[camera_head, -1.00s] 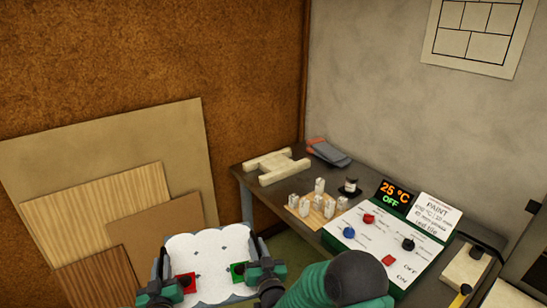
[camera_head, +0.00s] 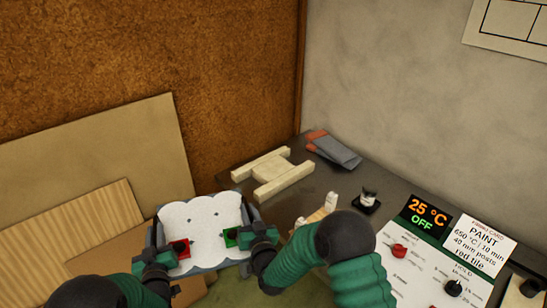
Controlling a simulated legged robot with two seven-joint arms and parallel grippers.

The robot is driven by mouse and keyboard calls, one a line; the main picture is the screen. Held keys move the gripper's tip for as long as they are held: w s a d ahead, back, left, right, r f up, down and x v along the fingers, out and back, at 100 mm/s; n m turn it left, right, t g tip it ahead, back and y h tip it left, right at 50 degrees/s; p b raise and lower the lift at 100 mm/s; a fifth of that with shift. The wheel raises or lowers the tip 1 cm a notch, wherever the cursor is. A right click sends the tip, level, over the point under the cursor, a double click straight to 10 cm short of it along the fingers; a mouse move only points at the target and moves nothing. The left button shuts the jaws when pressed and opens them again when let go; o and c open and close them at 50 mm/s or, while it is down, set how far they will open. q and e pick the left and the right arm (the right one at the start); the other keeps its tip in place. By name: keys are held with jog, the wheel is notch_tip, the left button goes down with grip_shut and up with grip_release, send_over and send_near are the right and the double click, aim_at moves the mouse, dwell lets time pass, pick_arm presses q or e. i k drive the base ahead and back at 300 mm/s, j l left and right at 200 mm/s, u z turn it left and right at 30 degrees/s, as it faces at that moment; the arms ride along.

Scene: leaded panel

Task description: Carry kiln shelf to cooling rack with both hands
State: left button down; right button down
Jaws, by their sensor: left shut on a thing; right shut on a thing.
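The kiln shelf (camera_head: 200,218), a white slab with a scalloped edge, is held in the air in the lower part of the view. A red piece (camera_head: 179,247) and a green piece (camera_head: 230,237) lie on it. My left gripper (camera_head: 160,262) is shut on its left side. My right gripper (camera_head: 252,238) is shut on its right side. The fingertips are partly hidden. The cooling rack (camera_head: 284,181), a pale H-shaped frame of bars, is on the dark table just beyond and right of the shelf, and looks empty.
The dark table (camera_head: 385,192) also holds grey and orange gloves (camera_head: 333,149), a small jar (camera_head: 368,197), a control panel (camera_head: 410,262) reading 25 °C OFF, and small pale pieces partly hidden by my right arm. Boards (camera_head: 130,140) lean against the brown wall.

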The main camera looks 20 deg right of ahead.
aim_at(274, 166)
jog(key=i+z, duration=0.4)
jog(key=i, duration=0.2)
jog(key=i+j+z, duration=0.15)
jog(key=i+z, duration=0.2)
jog(key=i, duration=0.25)
